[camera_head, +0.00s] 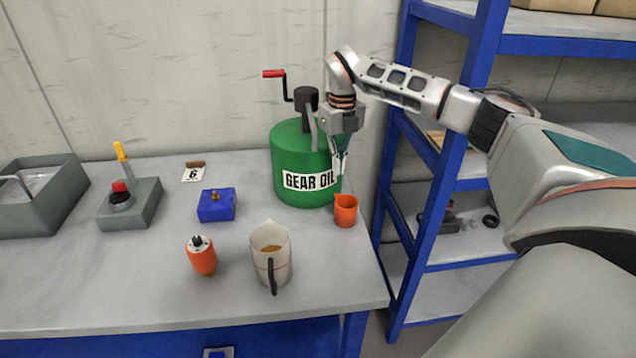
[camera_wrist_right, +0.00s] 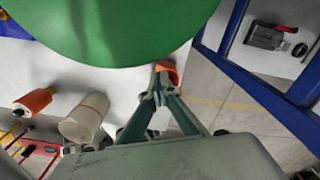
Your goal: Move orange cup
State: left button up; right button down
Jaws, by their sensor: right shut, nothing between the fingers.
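The orange cup (camera_head: 346,211) stands upright on the grey workbench, at its right end and just in front of the green gear oil drum (camera_head: 290,150). In the right wrist view the cup (camera_wrist_right: 168,70) shows just beyond my fingertips, partly hidden by them. My right gripper (camera_head: 341,172) points down above the cup, beside the drum's right side. Its fingers are shut with nothing between them. Whether the fingertips touch the cup's rim I cannot tell. My left gripper is in neither view.
A measuring jug (camera_head: 271,262) and an orange-red bottle (camera_head: 202,256) stand at the bench's front. A blue box (camera_head: 216,205), a grey switch box (camera_head: 130,204) and a grey bin (camera_head: 36,207) are further left. A blue shelf rack (camera_head: 428,215) stands right of the bench.

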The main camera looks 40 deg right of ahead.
aim_at(346, 211)
jog(key=f, duration=0.8)
jog(key=shift+d+f, duration=0.2)
jog(key=shift+f+p, duration=0.3)
jog(key=shift+f, duration=0.15)
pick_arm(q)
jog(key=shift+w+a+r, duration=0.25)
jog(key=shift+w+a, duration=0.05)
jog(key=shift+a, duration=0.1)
